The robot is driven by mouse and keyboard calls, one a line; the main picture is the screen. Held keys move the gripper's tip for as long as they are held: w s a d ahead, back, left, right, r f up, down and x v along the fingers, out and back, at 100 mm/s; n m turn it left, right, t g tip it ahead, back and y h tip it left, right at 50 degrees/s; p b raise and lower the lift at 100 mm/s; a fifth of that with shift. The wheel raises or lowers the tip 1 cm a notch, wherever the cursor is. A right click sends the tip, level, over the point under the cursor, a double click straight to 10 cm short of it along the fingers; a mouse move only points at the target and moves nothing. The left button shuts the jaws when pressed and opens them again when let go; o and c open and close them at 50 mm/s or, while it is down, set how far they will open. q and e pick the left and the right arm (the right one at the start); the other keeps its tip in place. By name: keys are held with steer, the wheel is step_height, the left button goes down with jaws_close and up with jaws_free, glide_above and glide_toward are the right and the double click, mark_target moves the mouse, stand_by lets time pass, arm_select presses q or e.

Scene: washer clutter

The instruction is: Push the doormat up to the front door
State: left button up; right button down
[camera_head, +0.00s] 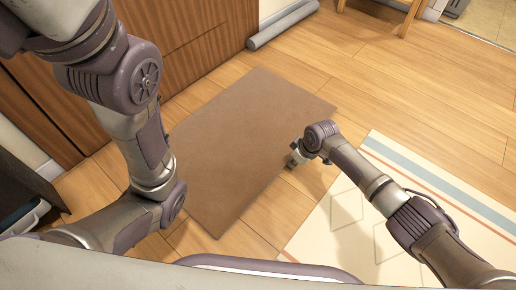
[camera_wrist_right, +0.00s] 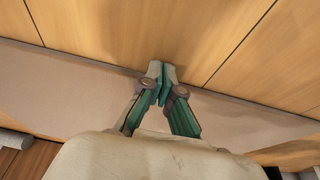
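The doormat (camera_head: 235,140) is a flat brown rectangle on the wood floor in the head view. Its far-left edge lies near the front door (camera_head: 180,35), with a strip of bare floor between them. My right gripper (camera_head: 293,162) is low at the mat's right long edge. In the right wrist view its fingertips (camera_wrist_right: 161,72) are together with nothing seen between them, close to the edge of the mat (camera_wrist_right: 60,95). I cannot tell whether they touch it. My left arm crosses over the mat's left side and hides part of it; its gripper is not visible.
A patterned cream rug (camera_head: 350,220) with blue and orange stripes lies right of the mat. A grey roll (camera_head: 283,25) lies by the wall at the top. Wooden furniture legs (camera_head: 408,18) stand at the top right. Open floor (camera_head: 400,90) lies between.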

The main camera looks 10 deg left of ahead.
mark_target(265, 147)
steer(key=shift+w+a+b, duration=0.55)
steer(key=shift+a, duration=0.3)
steer(key=shift+w+a+b, duration=0.55)
steer(key=shift+a, duration=0.25)
steer(key=shift+w+a+b, duration=0.55)
steer(key=shift+a, duration=0.3)
steer(key=shift+w+a+r, duration=0.1)
steer(key=shift+w+a, duration=0.6)
steer(key=shift+a, duration=0.2)
steer(key=shift+w+a+r, duration=0.1)
steer(key=shift+w+a, duration=0.55)
steer(key=shift+a, duration=0.25)
steer(key=shift+w+a+f, duration=0.1)
steer(key=shift+w+a, duration=0.05)
steer(key=shift+a, duration=0.3)
steer(key=shift+d+r+p, duration=0.15)
steer(key=shift+r+p, duration=0.55)
steer(key=shift+p, duration=0.35)
steer(key=p+v, duration=0.2)
steer(key=p, duration=0.1)
steer(key=p+v, duration=0.2)
steer(key=p, duration=0.1)
steer(key=d+p+v, duration=0.1)
steer(key=p+v, duration=0.1)
steer(key=p, duration=0.1)
steer(key=shift+s, duration=0.35)
steer(key=shift+f, duration=0.1)
